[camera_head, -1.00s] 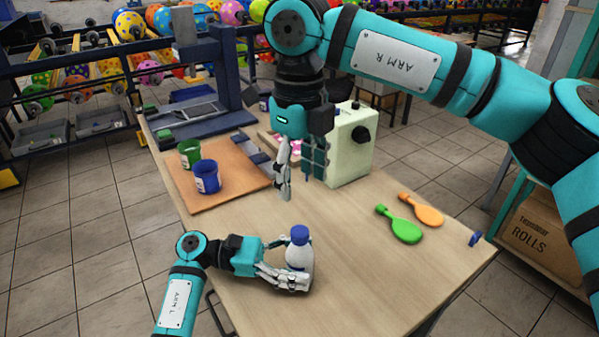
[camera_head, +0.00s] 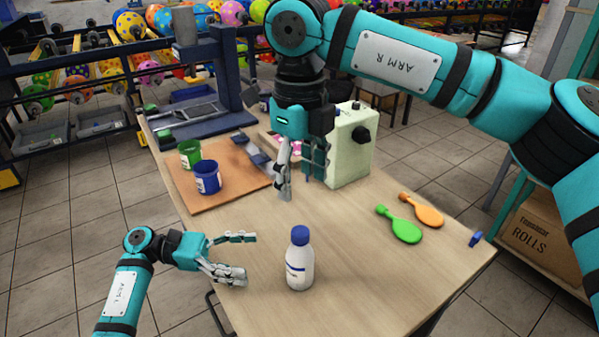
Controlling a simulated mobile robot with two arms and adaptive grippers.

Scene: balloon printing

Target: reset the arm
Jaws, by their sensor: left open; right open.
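My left gripper (camera_head: 250,256) is open and empty, with its fingers spread, above the table's left edge. It is to the left of a white bottle with a blue cap (camera_head: 299,262), with a clear gap between them. The bottle stands upright on the wooden table (camera_head: 350,265). My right gripper (camera_head: 296,180) points down above the middle of the table, in front of the pale green machine. Its fingers are apart and nothing shows between them.
A green cup (camera_head: 190,153) and a blue cup (camera_head: 207,177) stand on a brown board (camera_head: 230,185). The pale green machine (camera_head: 350,160) is behind my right gripper. A dark press (camera_head: 215,80) stands at the back left.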

